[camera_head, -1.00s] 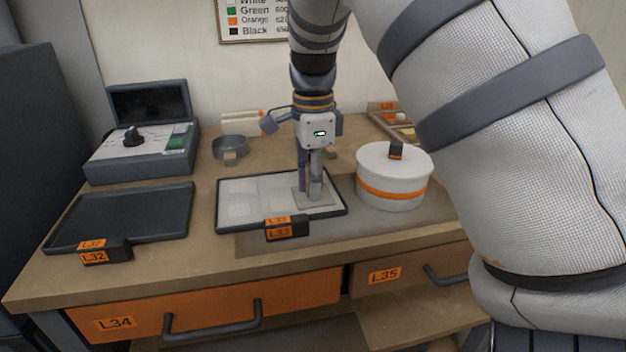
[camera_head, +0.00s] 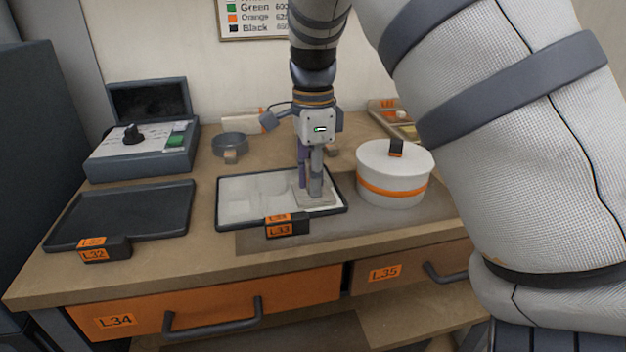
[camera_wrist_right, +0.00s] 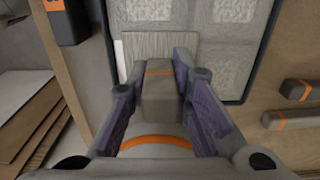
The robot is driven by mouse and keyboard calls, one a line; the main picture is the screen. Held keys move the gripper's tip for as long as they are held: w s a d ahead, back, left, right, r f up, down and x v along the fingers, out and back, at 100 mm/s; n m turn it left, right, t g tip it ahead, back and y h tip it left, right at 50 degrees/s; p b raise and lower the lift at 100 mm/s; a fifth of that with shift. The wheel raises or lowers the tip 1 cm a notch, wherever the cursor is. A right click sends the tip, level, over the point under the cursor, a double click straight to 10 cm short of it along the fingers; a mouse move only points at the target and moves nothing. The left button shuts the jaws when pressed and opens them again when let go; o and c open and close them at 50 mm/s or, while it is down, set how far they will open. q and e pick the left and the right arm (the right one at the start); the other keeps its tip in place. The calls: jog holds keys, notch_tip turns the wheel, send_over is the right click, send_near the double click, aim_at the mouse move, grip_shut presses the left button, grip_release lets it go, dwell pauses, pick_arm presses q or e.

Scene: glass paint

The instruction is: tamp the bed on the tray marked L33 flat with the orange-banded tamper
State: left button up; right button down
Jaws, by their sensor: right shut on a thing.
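My right gripper (camera_head: 310,183) points down over the right part of the tray marked L33 (camera_head: 226,226). It is shut on the orange-banded tamper's grey handle, which shows between the fingers in the wrist view (camera_wrist_right: 159,92). The tamper's flat square foot (camera_head: 326,201) is over the right end of the pale bed (camera_head: 236,207); I cannot tell whether it touches. The bed's left and middle parts show squarish, uneven patches, and two speckled patches (camera_wrist_right: 237,10) show in the wrist view. Its part under the foot is hidden. My left gripper is not in view.
A white lidded pot (camera_head: 394,174) with an orange band stands close right of the tray. An empty dark tray marked L32 (camera_head: 125,212) lies left, below a control box (camera_head: 140,152). A round grey dish (camera_head: 230,147) stands behind. Banded blocks (camera_wrist_right: 298,90) show in the wrist view.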

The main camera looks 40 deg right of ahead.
aim_at(281, 204)
jog(key=shift+r, duration=0.8)
jog(key=shift+w+a, duration=0.55)
jog(key=shift+a, duration=0.35)
jog(key=shift+w+a, duration=0.5)
jog(key=shift+a, duration=0.4)
jog(key=shift+w+a, duration=0.55)
jog(key=shift+a, duration=0.35)
jog(key=shift+f, duration=0.1)
jog(key=shift+f, duration=0.65)
jog(key=shift+f, duration=0.35)
